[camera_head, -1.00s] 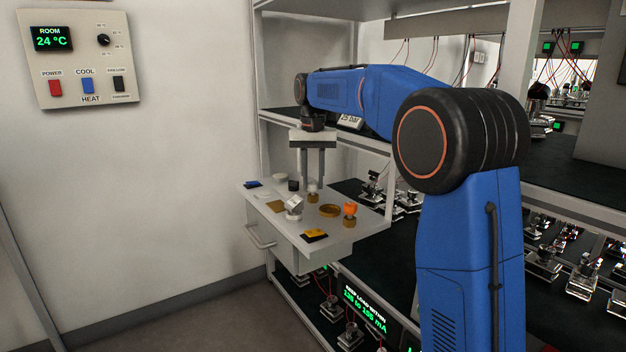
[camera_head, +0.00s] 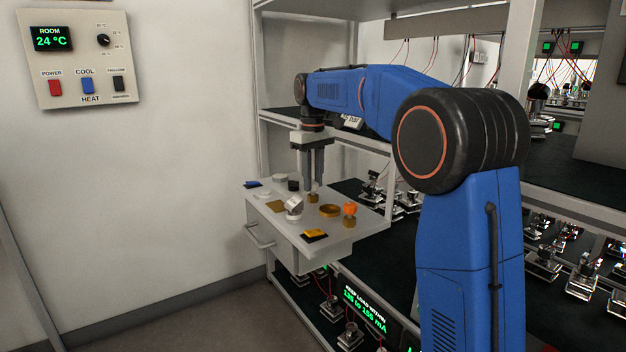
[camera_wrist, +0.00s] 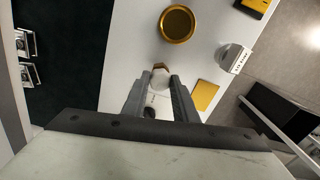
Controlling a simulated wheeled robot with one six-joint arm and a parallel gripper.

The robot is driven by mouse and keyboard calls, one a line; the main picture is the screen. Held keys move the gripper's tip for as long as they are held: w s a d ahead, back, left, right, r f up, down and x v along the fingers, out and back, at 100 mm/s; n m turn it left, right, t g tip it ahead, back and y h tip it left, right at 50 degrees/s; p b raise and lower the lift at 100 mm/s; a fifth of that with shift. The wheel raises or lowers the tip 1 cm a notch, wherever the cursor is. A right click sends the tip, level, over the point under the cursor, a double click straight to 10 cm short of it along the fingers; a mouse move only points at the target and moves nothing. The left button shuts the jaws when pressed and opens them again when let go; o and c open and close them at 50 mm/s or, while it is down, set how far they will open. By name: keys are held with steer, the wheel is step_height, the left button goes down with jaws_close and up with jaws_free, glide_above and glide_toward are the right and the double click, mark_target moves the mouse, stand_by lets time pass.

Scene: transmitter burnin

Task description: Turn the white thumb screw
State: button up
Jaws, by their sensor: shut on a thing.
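The white thumb screw (camera_wrist: 160,79) shows in the wrist view as a pale piece between my fingertips, with a brown-gold hexagonal base (camera_wrist: 161,67) just beyond it. In the head view the brass base (camera_head: 313,198) stands on the grey bench top (camera_head: 356,238), and the screw is mostly hidden by the fingers. My gripper (camera_head: 313,187) points straight down and is shut on the white thumb screw. An orange thumb screw (camera_head: 349,208) on a similar brass base stands to the right, apart from my gripper.
Close by are a brass dish (camera_head: 330,210), a silver-white block (camera_head: 293,207), a gold plate (camera_head: 276,206), a yellow-and-black piece (camera_head: 315,235) and a black cylinder (camera_head: 293,185). Shelf uprights (camera_head: 384,206) stand to the right. The bench top's front right is mostly bare.

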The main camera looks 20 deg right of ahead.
mark_target(313, 183)
steer(key=shift+n, duration=0.4)
steer(key=o, duration=1.1)
steer(key=shift+c, duration=0.2)
step_height(313, 183, up, 17)
steer(key=shift+r, duration=0.2)
